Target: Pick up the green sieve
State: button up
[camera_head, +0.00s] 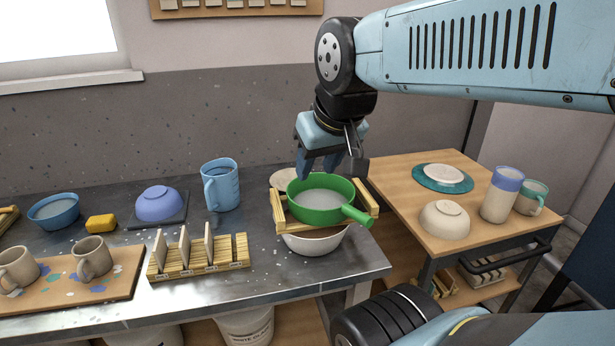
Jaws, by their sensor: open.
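The green sieve (321,208) is a round green rim with a pale mesh and a thick green handle that points to the lower right. It rests on a wooden slatted rack (281,215) over a white bowl (315,243) near the right end of the metal counter. My gripper (320,172) points down just above and behind the sieve's far rim, with its blue fingers apart. The fingers overlap the far rim in the picture; I cannot tell whether they touch it. Nothing shows between them.
A blue measuring jug (221,187) stands left of the sieve. A wooden rack with upright tiles (198,262) is at the front left. A wooden side table (398,180) on the right holds an upturned bowl (444,221) and cups. Bare counter (262,290) lies in front.

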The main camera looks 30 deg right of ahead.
aim_at(323, 199)
jog(key=k, duration=0.5)
jog(key=z, duration=0.9)
jog(key=k, duration=0.55)
jog(key=u, duration=0.5)
jog(key=i, duration=0.5)
jog(key=u, duration=0.05)
